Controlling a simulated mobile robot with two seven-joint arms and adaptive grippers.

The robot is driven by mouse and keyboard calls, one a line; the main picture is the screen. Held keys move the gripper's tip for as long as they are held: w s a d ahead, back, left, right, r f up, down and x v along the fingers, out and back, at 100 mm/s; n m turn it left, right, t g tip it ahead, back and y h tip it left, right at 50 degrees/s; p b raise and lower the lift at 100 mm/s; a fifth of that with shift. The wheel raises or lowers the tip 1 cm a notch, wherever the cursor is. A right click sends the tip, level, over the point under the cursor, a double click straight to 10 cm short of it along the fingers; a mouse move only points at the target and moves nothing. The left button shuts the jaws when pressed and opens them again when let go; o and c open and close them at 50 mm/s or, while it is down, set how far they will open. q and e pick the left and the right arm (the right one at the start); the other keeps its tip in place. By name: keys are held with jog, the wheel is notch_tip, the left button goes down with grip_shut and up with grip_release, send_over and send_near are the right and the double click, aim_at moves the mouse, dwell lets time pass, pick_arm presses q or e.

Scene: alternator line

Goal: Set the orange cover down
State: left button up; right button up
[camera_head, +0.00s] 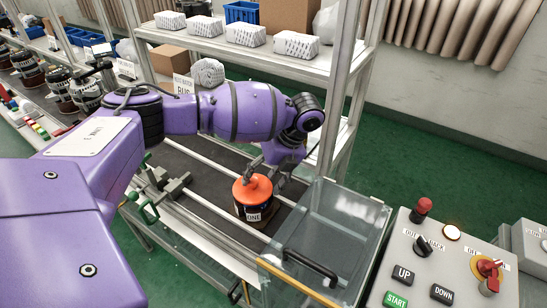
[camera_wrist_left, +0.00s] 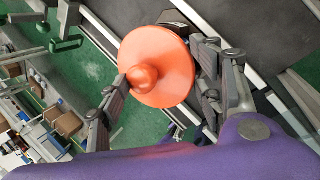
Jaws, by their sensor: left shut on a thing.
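The orange cover (camera_head: 252,190) is a round disc with a raised knob. In the head view it shows at the top of a dark cylindrical unit with a white label (camera_head: 254,216) on the conveyor line. Whether it rests on that unit or hangs just above it, I cannot tell. My left gripper (camera_head: 257,172) reaches down to it from above and behind. In the left wrist view the cover (camera_wrist_left: 165,50) lies between the two fingers of my left gripper (camera_wrist_left: 160,78), which is shut on it. My right gripper is out of view.
A clear box with a black handle (camera_head: 330,222) stands right of the unit, close to it. A grey control panel (camera_head: 430,265) is at the right. A shelf rack (camera_head: 262,62) with wrapped packs stands behind. Green clamps (camera_head: 150,212) sit left on the line.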

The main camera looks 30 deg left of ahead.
pick_arm(q)
jog(key=shift+f, duration=0.55)
jog(key=o, duration=1.2)
jog(key=shift+c, duration=0.2)
jog(key=v, duration=1.3)
jog(key=shift+r, duration=0.2)
jog(key=shift+s, duration=0.1)
